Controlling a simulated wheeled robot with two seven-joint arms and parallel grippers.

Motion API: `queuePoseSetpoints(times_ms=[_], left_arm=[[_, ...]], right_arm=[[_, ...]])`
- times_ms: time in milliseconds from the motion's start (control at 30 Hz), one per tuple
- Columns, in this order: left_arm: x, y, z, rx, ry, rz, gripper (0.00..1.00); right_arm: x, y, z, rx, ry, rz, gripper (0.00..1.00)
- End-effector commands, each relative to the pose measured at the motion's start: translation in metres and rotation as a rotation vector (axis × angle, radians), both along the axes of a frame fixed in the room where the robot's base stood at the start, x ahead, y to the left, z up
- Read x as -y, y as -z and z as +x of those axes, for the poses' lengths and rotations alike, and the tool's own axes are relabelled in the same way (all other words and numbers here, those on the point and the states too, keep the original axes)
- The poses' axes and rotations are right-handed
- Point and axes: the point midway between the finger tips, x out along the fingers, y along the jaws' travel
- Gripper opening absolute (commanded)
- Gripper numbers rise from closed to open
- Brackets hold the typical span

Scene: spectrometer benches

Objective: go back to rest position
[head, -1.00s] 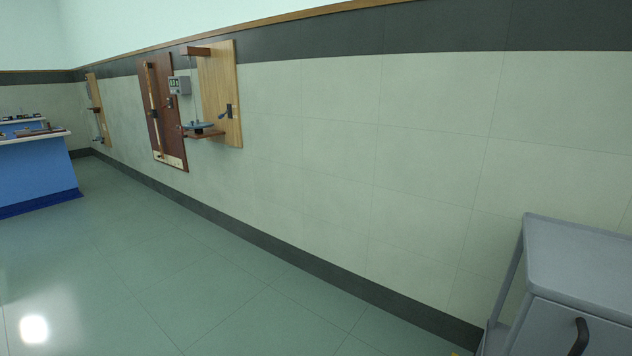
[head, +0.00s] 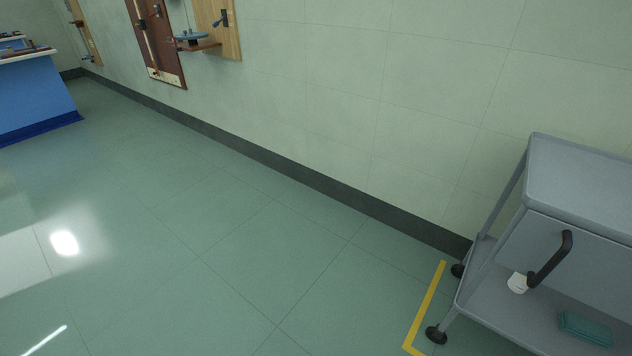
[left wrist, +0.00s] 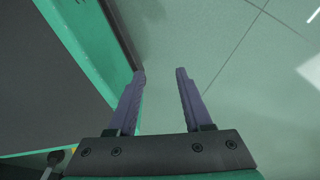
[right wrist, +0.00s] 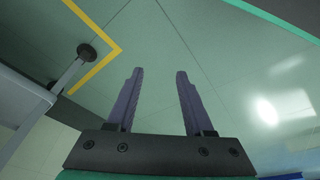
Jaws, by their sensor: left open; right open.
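My left gripper (left wrist: 160,72) shows in the left wrist view with its two purple fingers apart and nothing between them. The floor is behind it, and a dark and green surface lies to its left. My right gripper (right wrist: 159,72) shows in the right wrist view, also with its fingers apart and empty, over bare floor. Neither gripper shows in the head view, and neither touches anything that I can see.
A grey cart (head: 590,185) with a black handle stands at the right by the wall; its lower shelf holds a white item (head: 517,284) and a teal item (head: 585,328). Yellow tape (head: 428,303) marks the floor beside it. A blue bench (head: 35,95) is far left. The middle floor is clear.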

Motion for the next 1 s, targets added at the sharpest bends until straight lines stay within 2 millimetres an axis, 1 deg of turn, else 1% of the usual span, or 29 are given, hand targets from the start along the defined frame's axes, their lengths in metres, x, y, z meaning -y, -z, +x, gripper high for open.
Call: queuePoseSetpoints(times_ms=[33, 67, 100, 167, 200, 267, 300, 367, 400, 533, 567, 600, 667, 800, 900, 1000], left_arm=[[0.0, 0.0, 0.0, 0.0, 0.0, 0.0, 0.5], [0.0, 0.0, 0.0, 0.0, 0.0, 0.0, 0.5], [0.0, 0.0, 0.0, 0.0, 0.0, 0.0, 0.5], [0.0, 0.0, 0.0, 0.0, 0.0, 0.0, 0.5], [0.0, 0.0, 0.0, 0.0, 0.0, 0.0, 0.5], [0.0, 0.0, 0.0, 0.0, 0.0, 0.0, 0.5], [0.0, 0.0, 0.0, 0.0, 0.0, 0.0, 0.5], [0.0, 0.0, 0.0, 0.0, 0.0, 0.0, 0.5], [0.0, 0.0, 0.0, 0.0, 0.0, 0.0, 0.5], [0.0, 0.0, 0.0, 0.0, 0.0, 0.0, 0.5], [0.0, -0.026, 0.0, 0.0, -0.001, 0.0, 0.5], [0.0, -0.043, -0.001, -0.001, 0.0, -0.001, 0.5], [0.0, -0.063, -0.001, 0.002, 0.0, -0.001, 0.5], [0.0, -0.113, -0.003, 0.007, 0.002, -0.001, 0.5], [-0.002, -0.141, -0.009, -0.004, 0.003, 0.001, 0.5], [-0.002, -0.154, -0.012, -0.008, 0.003, 0.002, 0.5]], right_arm=[[0.002, 0.027, -0.011, -0.021, -0.002, -0.002, 0.52], [0.003, 0.043, -0.02, -0.031, -0.004, -0.004, 0.52], [0.005, 0.065, -0.031, -0.043, -0.006, -0.005, 0.52], [0.008, 0.094, -0.052, -0.059, -0.01, -0.008, 0.52], [0.01, 0.11, -0.065, -0.069, -0.012, -0.01, 0.52], [0.013, 0.131, -0.087, -0.083, -0.016, -0.011, 0.52], [0.016, 0.143, -0.101, -0.091, -0.017, -0.013, 0.52], [0.02, 0.157, -0.122, -0.104, -0.02, -0.015, 0.52], [0.022, 0.165, -0.136, -0.112, -0.022, -0.016, 0.52], [0.032, 0.184, -0.182, -0.137, -0.029, -0.021, 0.52], [0.031, 0.157, -0.177, -0.127, -0.029, -0.019, 0.52], [0.031, 0.139, -0.177, -0.126, -0.029, -0.019, 0.52], [0.031, 0.12, -0.178, -0.127, -0.029, -0.019, 0.52], [0.032, 0.07, -0.182, -0.13, -0.03, -0.02, 0.52], [0.032, 0.042, -0.183, -0.131, -0.031, -0.02, 0.52], [0.032, 0.028, -0.184, -0.131, -0.032, -0.02, 0.52]])
